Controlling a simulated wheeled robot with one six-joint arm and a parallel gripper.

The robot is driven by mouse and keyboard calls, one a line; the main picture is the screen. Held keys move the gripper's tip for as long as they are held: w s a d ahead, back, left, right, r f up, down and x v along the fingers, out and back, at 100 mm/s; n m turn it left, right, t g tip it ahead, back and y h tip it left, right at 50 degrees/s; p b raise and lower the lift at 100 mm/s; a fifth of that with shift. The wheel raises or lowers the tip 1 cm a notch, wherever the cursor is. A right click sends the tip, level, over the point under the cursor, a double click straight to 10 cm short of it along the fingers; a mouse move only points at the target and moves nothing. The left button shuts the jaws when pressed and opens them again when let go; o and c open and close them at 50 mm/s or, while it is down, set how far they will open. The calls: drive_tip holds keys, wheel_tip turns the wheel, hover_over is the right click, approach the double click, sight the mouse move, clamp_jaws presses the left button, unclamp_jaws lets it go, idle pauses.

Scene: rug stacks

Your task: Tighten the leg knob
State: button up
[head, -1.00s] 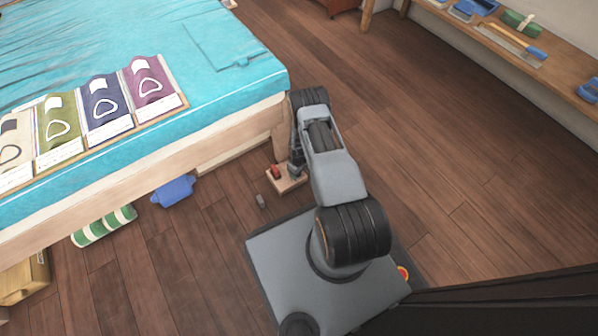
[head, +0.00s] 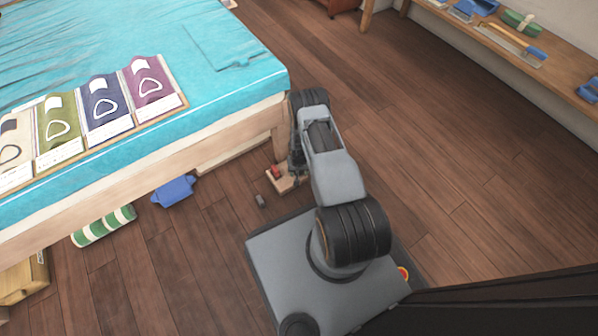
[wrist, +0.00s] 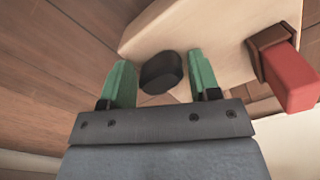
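The dark, rounded knob (wrist: 161,72) is in the middle of the wrist view, in front of a pale wooden piece. My gripper (wrist: 162,76) has two green fingers, one on each side of the knob, with a narrow gap showing on both sides. It is open. In the head view my gripper (head: 297,172) is small and dark beside the table leg (head: 279,130), over a small wooden block (head: 284,184) on the floor. The knob cannot be made out there.
A red piece in a brown holder (wrist: 290,75) sticks up right of my fingers; it also shows in the head view (head: 276,171). A small grey object (head: 261,201) lies on the floor nearby. The table edge (head: 200,140) is close. Floor to the right is clear.

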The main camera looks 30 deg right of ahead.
drive_tip(key=shift+o, duration=0.8)
drive_tip(key=o, duration=0.6)
drive_tip(key=shift+c, duration=0.2)
wheel_tip(320, 180, up, 14)
drive_tip(key=p, duration=0.6)
